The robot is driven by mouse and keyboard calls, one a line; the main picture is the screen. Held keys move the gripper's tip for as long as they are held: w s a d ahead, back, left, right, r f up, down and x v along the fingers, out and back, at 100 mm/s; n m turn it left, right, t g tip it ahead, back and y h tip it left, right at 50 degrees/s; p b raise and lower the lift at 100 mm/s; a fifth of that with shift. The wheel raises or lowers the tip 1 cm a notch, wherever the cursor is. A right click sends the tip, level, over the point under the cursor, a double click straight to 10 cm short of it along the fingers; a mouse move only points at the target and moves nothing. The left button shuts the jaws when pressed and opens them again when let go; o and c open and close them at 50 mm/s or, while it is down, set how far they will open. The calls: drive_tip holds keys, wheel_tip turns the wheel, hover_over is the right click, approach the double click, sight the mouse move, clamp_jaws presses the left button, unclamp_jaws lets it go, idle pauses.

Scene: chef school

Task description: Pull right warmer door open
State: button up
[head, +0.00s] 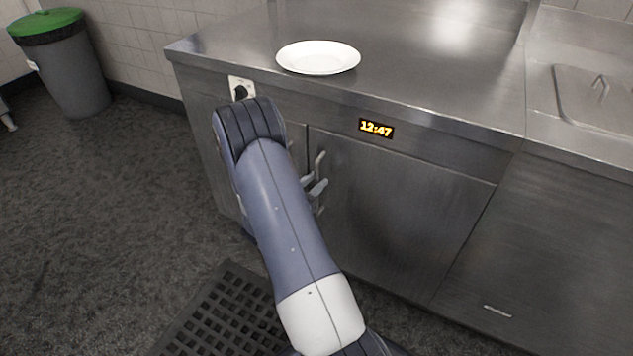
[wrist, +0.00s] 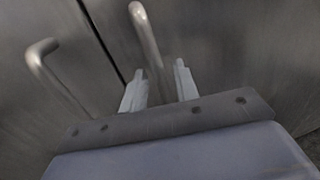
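The right warmer door (head: 400,215) is a flat steel panel, closed flush with the cabinet front. Its upright bar handle (head: 320,163) is near its left edge, and it also shows in the wrist view (wrist: 145,35). My gripper (head: 314,186) is at the lower part of this handle. In the wrist view my gripper (wrist: 160,68) has its two pale fingers apart, with the handle's lower end running down between them. I cannot tell whether either finger touches it. The left door's handle (wrist: 50,68) is left of my fingers. My arm hides most of the left door.
A white plate (head: 318,57) lies on the steel counter above. A knob (head: 241,90) and a clock display (head: 376,128) are on the front panel. A black grid mat (head: 228,318) lies on the floor. A green-lidded bin (head: 65,70) stands at the left; floor between is clear.

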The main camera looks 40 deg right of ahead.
drive_tip(key=shift+w+d, duration=0.1)
drive_tip(key=shift+d, duration=0.4)
clamp_jaws()
